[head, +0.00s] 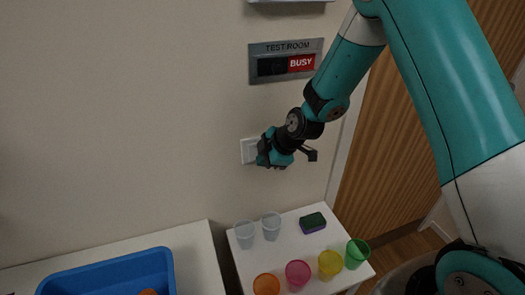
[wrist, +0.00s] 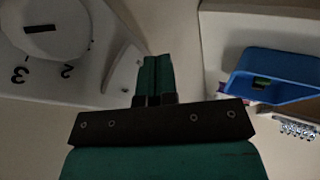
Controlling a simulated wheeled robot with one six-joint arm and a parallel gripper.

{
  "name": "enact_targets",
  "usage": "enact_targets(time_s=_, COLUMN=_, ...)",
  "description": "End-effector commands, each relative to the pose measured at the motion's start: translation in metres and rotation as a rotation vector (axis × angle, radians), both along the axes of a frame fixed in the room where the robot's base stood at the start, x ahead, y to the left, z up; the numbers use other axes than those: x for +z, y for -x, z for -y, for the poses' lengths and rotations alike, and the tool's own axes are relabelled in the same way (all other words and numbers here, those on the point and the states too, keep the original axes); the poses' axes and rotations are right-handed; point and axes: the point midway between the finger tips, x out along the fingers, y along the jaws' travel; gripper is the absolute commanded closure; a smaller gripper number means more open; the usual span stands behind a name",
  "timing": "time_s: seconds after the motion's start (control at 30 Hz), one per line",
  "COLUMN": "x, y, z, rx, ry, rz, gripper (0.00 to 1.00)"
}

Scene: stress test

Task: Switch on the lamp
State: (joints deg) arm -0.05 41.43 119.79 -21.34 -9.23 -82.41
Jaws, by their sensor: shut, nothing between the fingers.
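A white square switch plate (head: 248,150) is on the wall, partly hidden behind my gripper. My gripper (head: 262,155) is at its right side in the head view; whether it touches the plate cannot be told. In the wrist view my gripper (wrist: 155,62) has its two fingers together with nothing between them. Left of the fingertips is a white panel (wrist: 105,75) with a round knob (wrist: 50,38) and the numbers 2 and 3, seen upside down. I cannot tell whether it is the same plate. No lamp can be made out, and the room looks dim.
A TEST ROOM sign (head: 285,60) with a red BUSY field hangs above. Below, a white table (head: 262,255) holds clear cups, a sponge (head: 312,223) and several coloured cups. A blue crate (head: 105,270) stands at lower left. A wooden door (head: 385,150) is at right.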

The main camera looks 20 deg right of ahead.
Motion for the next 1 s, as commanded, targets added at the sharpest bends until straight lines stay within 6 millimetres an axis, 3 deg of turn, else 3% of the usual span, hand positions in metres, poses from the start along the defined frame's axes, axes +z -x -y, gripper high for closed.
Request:
enact_targets(time_s=0.2, x=-0.001, y=-0.011, z=0.000, rx=0.000, ry=0.000, rz=-0.001, gripper=1.00)
enact_targets(time_s=0.73, x=-0.012, y=-0.016, z=0.000, rx=0.001, ry=0.000, rz=0.057, gripper=1.00)
enact_targets(time_s=1.0, x=-0.003, y=-0.016, z=0.000, rx=0.001, ry=0.000, rz=0.055, gripper=1.00)
